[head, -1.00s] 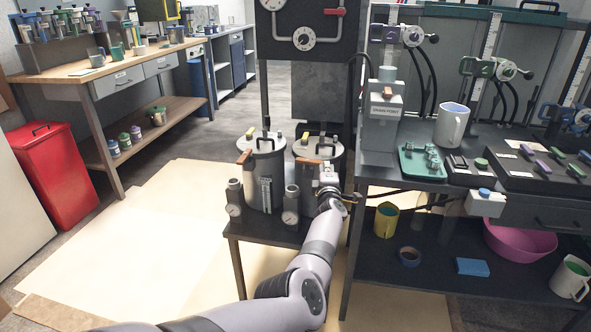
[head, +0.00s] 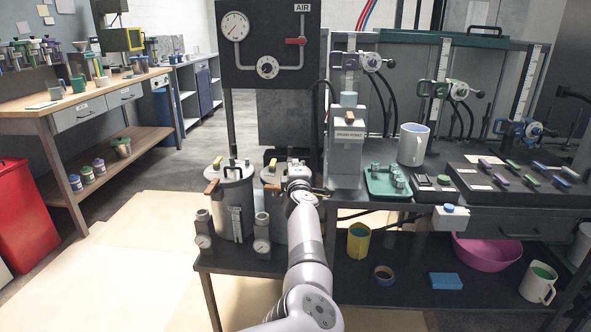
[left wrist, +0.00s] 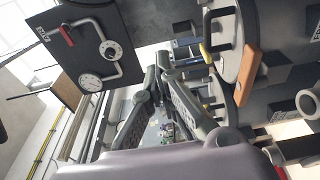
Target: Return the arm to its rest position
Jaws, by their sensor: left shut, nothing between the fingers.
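My left arm comes in from the bottom of the head view. Its gripper (head: 298,172) is in front of the right-hand grey pressure pot (head: 272,178) and hides part of that pot's lid and body. In the left wrist view the two dark fingers (left wrist: 163,68) come together at their tips, with nothing between them. A round pot lid with a yellow-tipped handle and an orange-brown lever (left wrist: 248,76) is beside the fingers, to their right. I cannot tell whether the arm touches the pot. My right gripper is not in view.
The left pot (head: 233,205) and small gauges (head: 262,246) stand on a low dark stand. A gauge panel (head: 268,30) rises behind. On the right, a workbench holds a green tray (head: 372,190) and a white mug (head: 413,145). The floor at left (head: 120,235) is clear.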

